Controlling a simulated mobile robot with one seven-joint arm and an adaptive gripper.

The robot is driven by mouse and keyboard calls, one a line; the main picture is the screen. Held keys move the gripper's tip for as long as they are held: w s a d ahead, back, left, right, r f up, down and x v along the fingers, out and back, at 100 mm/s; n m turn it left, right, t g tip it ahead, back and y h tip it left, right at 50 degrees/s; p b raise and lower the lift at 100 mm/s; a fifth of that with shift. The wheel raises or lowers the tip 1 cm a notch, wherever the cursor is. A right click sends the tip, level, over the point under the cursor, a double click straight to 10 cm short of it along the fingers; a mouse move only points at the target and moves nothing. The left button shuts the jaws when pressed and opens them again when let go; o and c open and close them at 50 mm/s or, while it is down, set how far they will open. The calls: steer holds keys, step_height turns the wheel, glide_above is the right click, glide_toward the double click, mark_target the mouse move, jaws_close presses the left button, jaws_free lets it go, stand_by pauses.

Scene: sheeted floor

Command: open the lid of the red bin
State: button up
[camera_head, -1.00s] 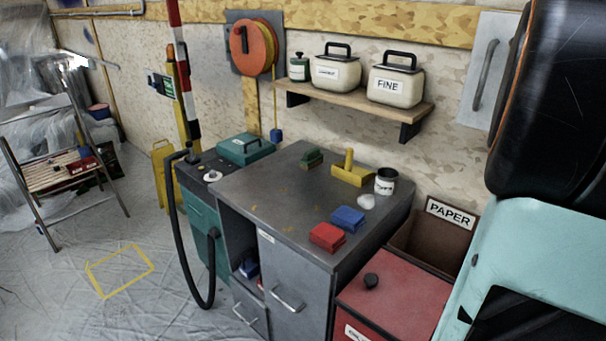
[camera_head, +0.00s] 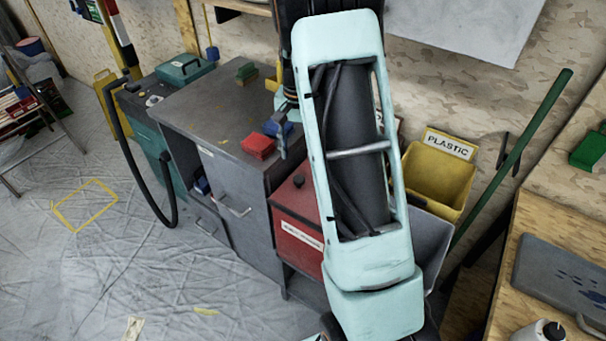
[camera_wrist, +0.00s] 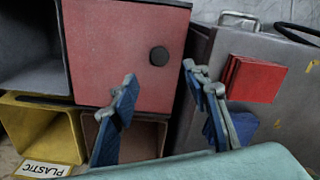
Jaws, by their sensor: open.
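The red bin (camera_head: 298,238) stands beside the grey cabinet in the head view, partly hidden by my arm. Its red lid (camera_wrist: 110,45) lies closed, with a round black knob (camera_wrist: 159,56) near the edge by the cabinet; the knob also shows in the head view (camera_head: 298,181). My gripper (camera_wrist: 158,80) is open and empty, its two blue-padded fingers apart on either side of the knob's line of sight in the wrist view. I cannot tell its exact height above the lid.
The grey cabinet (camera_head: 195,110) carries a red block (camera_head: 258,146) and a blue block close to my gripper. A yellow plastic bin (camera_head: 438,180) and a grey bin stand right of my arm. A green pole (camera_head: 515,155) leans nearby.

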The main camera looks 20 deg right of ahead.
mark_target(299, 178)
step_height(299, 178, down, 10)
steer(key=shift+r, duration=0.1)
stand_by(0.4)
jaws_close()
